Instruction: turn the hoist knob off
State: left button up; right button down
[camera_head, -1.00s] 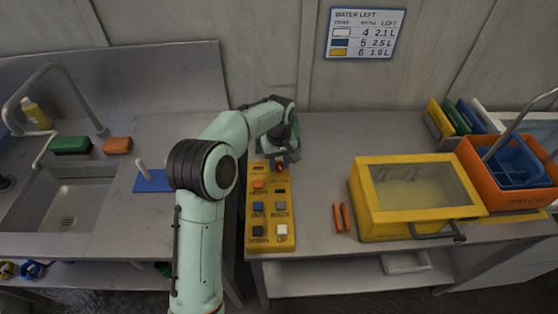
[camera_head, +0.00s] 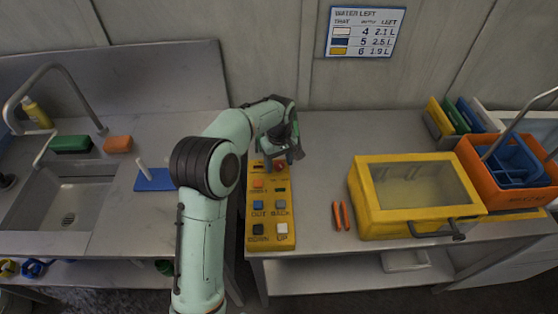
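The yellow control panel (camera_head: 286,230) lies on the worktop, with an orange, blue, grey, black and white button on it; "OUT", "BACK", "DOWN" and "UP" labels show. A red knob (camera_head: 279,167) sits near the panel's far end, partly hidden. My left gripper (camera_head: 282,157) is over the panel's far end, right by the red knob. Its fingers are small and partly covered by the hand, so I cannot tell whether they are open or touch the knob. The knob's setting cannot be read. My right gripper is out of view.
Two orange sticks (camera_head: 341,215) lie right of the panel, beside a yellow box with a clear lid (camera_head: 400,216). An orange crate (camera_head: 490,186) with a blue insert stands at far right. A sink (camera_head: 60,205) and a blue mat (camera_head: 155,181) are at left.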

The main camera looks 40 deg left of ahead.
aim_at(279, 165)
pick_arm(q)
notch_tip(279, 165, up, 13)
jog(key=p, duration=0.2)
jog(key=shift+r, duration=0.2)
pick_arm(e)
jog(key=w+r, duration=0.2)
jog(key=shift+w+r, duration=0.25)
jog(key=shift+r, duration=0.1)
pick_arm(q)
jog(key=shift+f, duration=0.1)
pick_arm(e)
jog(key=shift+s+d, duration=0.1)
